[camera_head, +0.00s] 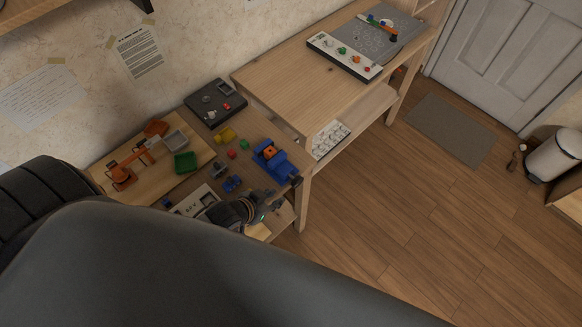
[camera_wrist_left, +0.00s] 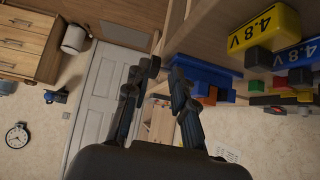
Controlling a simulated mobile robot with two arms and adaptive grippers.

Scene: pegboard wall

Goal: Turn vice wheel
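The blue vice (camera_head: 268,163) with an orange piece in its jaws stands at the right front edge of the low workbench. In the left wrist view the vice (camera_wrist_left: 207,74) is partly behind a finger. Its wheel cannot be made out clearly in either view. My left gripper (camera_head: 272,198) is at the bench's front edge, close to the vice's near end. In the left wrist view its two fingers (camera_wrist_left: 163,70) are apart with nothing seen held between them. Whether a finger touches the vice cannot be told. My right gripper is not in view.
Yellow (camera_head: 225,135) and red blocks (camera_head: 231,154), a green bin (camera_head: 186,162), an orange toy arm (camera_head: 125,172) and a black panel (camera_head: 215,103) crowd the bench. A taller wooden table (camera_head: 300,75) stands behind on the right. The floor to the right is open.

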